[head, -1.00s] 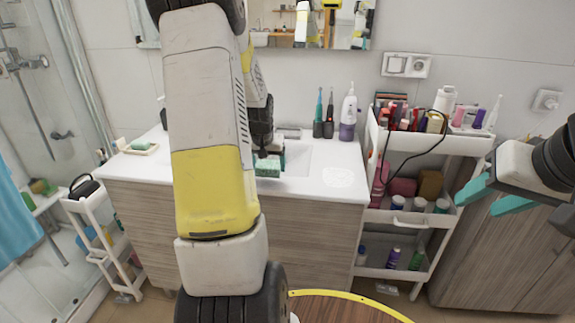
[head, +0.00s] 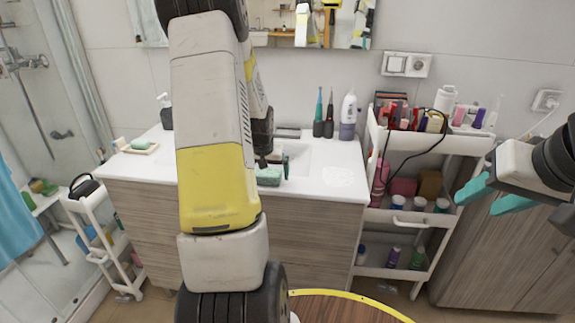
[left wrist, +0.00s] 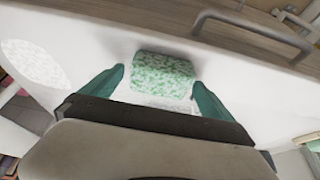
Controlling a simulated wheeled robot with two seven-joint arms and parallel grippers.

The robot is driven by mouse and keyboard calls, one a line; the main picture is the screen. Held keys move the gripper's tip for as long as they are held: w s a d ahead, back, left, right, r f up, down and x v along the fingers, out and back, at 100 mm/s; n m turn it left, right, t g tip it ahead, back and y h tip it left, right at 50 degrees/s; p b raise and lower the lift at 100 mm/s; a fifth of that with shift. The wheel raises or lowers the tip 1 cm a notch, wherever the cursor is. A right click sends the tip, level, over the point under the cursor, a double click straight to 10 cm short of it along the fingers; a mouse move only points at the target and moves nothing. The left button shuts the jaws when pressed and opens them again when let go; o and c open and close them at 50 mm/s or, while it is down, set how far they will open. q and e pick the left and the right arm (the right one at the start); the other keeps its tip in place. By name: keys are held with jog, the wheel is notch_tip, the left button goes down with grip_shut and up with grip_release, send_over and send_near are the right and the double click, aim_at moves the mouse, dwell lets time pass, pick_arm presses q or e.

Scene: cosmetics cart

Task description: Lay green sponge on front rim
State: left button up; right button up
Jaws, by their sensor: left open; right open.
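The green speckled sponge (head: 269,177) lies on the white front rim (head: 312,190) of the washbasin top, partly behind my left arm. In the left wrist view the sponge (left wrist: 163,76) sits between the two teal fingers, near the wooden cabinet front. My left gripper (left wrist: 160,88) is open, with a finger on each side of the sponge. Whether a finger still touches it I cannot tell.
A white cart (head: 409,216) with bottles and cosmetics stands right of the basin. Toothbrushes (head: 319,113) and a white-purple bottle (head: 348,116) stand at the back of the top. A soap dish (head: 138,149) is at the left. The rim right of the sponge is clear.

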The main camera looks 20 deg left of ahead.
pick_arm(q)
jog(key=v, duration=1.2)
jog(key=s+d+r+m+t+h, duration=0.1)
jog(key=s+d+r, duration=0.65)
jog(key=d, duration=0.25)
jog(key=s+d+r+m+h, duration=0.1)
jog(key=s+d+r, duration=0.1)
jog(key=s+d, duration=0.3)
jog(key=s+d+r+m+h, duration=0.1)
jog(key=s+d+r, duration=0.1)
jog(key=s+d, duration=0.3)
jog(key=s, duration=0.3)
jog(key=shift+s+d+r+t, duration=0.2)
jog(key=shift+s+r+t, duration=0.05)
jog(key=shift+t, duration=0.15)
jog(key=shift+a, duration=0.1)
